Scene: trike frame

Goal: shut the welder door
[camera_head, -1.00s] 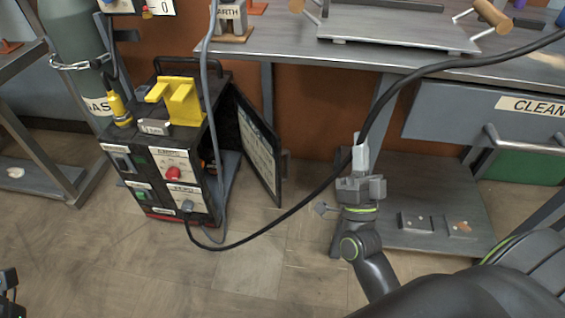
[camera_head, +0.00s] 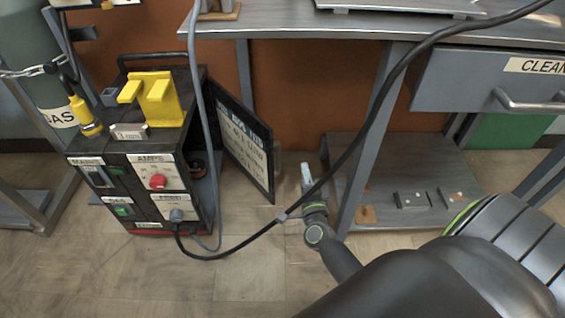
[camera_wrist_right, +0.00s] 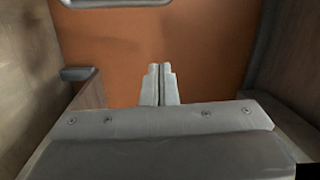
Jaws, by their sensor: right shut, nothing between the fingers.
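The welder (camera_head: 145,165) is a black box with white labels, a red knob and a yellow holder on top; it stands on the floor at the left. Its door (camera_head: 244,145), a dark panel with a printed sheet, stands open on the welder's right side, leaving part of the inside visible. My right gripper (camera_head: 306,172) is to the right of the door's free edge, with a small gap in the picture. Its fingers are together and empty, and they also show in the wrist view (camera_wrist_right: 159,84). My left gripper is out of view.
A black cable (camera_head: 345,158) runs from the welder's front across my right wrist area in the picture. A workbench (camera_head: 300,30) stands behind, with a leg and low shelf (camera_head: 420,172) right of the gripper. A gas cylinder (camera_head: 28,70) is at far left.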

